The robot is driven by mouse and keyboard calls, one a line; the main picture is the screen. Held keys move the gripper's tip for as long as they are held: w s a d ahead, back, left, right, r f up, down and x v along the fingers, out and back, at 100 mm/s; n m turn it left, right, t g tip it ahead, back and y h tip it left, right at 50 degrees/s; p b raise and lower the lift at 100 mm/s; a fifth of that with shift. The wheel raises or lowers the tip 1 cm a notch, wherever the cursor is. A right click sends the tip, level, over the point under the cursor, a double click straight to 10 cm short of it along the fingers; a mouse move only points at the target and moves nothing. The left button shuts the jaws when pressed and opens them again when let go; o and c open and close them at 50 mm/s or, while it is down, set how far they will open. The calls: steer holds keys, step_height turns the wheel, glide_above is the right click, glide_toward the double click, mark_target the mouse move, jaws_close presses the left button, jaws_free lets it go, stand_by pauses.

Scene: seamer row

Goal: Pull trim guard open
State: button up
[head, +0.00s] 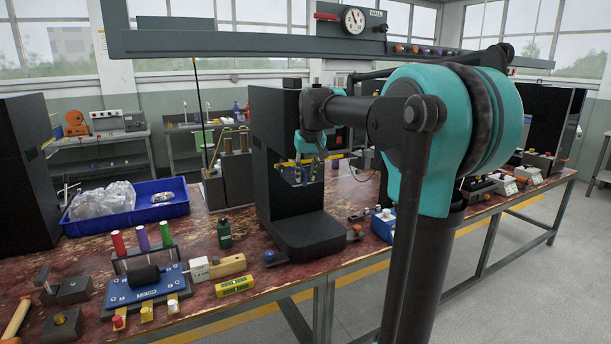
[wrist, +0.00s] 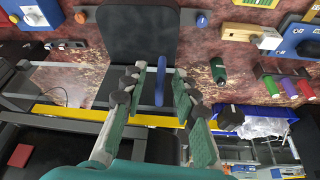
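The trim guard appears as a yellow bar (head: 334,157) across the front of the tall black machine (head: 270,150) in the head view. The yellow bar (wrist: 75,113) also crosses the wrist view. A blue upright handle (wrist: 160,82) stands in front of it; how it joins the guard is hidden. My gripper (wrist: 160,70) is open, with its green-padded fingers on either side of the blue handle. A gap shows on both sides, so I see no clear contact. In the head view my gripper (head: 310,170) is at the machine's front, partly covering the guard.
The machine's dark base plate (head: 310,238) lies below. A green bottle (head: 224,233) and a blue fixture (head: 145,285) with coloured handles stand to the left. A blue tray (head: 140,212) holds clear plastic bags. A dark overhead beam (head: 230,44) runs above the bench.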

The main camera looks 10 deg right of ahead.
steer(key=shift+w+f, duration=0.1)
steer(key=shift+f, duration=0.15)
jaws_close()
stand_by(0.3)
